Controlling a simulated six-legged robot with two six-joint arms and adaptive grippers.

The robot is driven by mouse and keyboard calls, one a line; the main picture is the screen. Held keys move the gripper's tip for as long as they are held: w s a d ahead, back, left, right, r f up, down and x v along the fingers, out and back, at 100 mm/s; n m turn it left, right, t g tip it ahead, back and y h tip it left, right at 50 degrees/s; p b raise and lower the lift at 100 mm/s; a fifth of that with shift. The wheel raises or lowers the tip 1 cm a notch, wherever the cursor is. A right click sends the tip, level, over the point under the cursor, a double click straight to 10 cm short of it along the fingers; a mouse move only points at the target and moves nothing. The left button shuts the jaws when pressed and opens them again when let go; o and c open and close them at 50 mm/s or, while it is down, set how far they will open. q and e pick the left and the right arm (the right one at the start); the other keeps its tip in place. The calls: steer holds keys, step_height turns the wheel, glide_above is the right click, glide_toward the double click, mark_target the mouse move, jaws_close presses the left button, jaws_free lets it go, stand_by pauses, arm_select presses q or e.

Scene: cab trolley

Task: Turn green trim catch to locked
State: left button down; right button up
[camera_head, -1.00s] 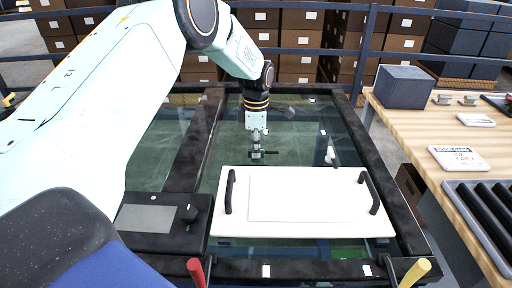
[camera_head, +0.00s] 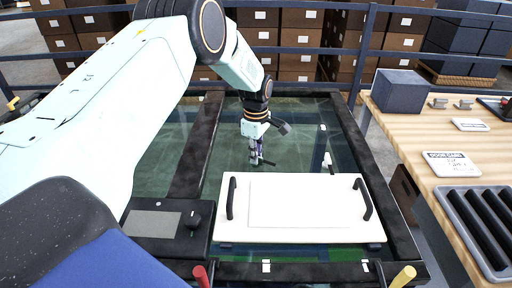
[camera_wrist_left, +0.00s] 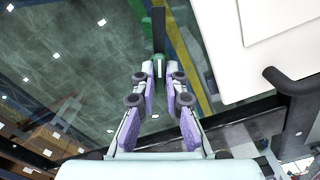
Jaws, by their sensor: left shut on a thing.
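My left gripper (camera_head: 256,160) hangs over the glass panel, just behind the white board's back left corner. In the left wrist view its two purple-padded fingers (camera_wrist_left: 160,72) close together at the tips, on the dark green catch (camera_wrist_left: 158,32). The catch looks like a narrow upright bar there and reaches beyond the fingertips. In the head view a short dark bar (camera_head: 268,163) sticks out to the right of the fingertips and slants slightly down. The fingers hide part of the catch, and no lock marking is readable. My right gripper is not in view.
The white board (camera_head: 300,235) with two black handles lies in front of the gripper. A white-and-dark fitting (camera_head: 328,162) stands to its right. A dark box with a knob (camera_head: 152,222) is at the left. A wooden bench (camera_head: 440,120) stands at the right.

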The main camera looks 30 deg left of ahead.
arm_select(q)
steer(key=m+p, duration=0.1)
steer(key=m, duration=0.1)
steer(key=shift+m, duration=0.4)
steer(key=m+p, duration=0.1)
steer(key=m, duration=0.1)
steer(key=shift+m, duration=0.4)
steer(key=m, duration=0.3)
steer(key=shift+m, duration=2)
steer(key=c, duration=1.4)
jaws_free()
steer(key=shift+r, duration=0.1)
step_height(320, 180, up, 12)
